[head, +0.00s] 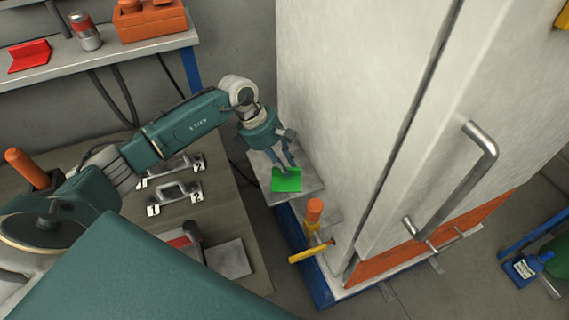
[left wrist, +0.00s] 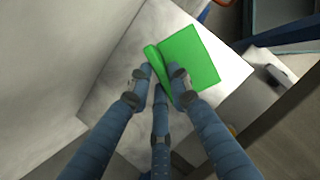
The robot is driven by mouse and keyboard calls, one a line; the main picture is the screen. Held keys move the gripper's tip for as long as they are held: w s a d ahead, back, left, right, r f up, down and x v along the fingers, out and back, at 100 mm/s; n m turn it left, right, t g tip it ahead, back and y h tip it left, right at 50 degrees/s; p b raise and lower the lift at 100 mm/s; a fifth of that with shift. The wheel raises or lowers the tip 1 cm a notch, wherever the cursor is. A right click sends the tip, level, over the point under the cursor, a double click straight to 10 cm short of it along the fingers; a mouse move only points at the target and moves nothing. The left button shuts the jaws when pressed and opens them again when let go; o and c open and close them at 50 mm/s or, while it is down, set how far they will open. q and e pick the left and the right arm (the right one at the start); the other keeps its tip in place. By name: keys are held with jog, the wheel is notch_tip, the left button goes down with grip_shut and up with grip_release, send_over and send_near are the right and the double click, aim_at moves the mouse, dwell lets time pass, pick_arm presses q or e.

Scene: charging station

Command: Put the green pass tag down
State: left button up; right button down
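The green pass tag (head: 287,180) is a flat green plate with a raised ridge along one edge. It is at the small grey shelf (head: 262,170) on the side of the tall pale cabinet. My left gripper (head: 288,166) points down at it. In the left wrist view the fingers (left wrist: 160,74) are close around the ridge of the tag (left wrist: 192,58) and look shut on it. The tag lies over the pale shelf top (left wrist: 108,70); I cannot tell whether it touches. My right gripper is not in view.
The tall cabinet (head: 345,100) with a metal handle (head: 480,150) stands right beside the shelf. Below the shelf are an orange-topped post (head: 314,212) and a yellow bar (head: 310,253). A workbench (head: 225,205) with metal brackets (head: 175,197) is at the left. A rear shelf holds a can (head: 86,32).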

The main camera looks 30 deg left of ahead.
pick_arm(q)
jog(key=shift+o, duration=1.4)
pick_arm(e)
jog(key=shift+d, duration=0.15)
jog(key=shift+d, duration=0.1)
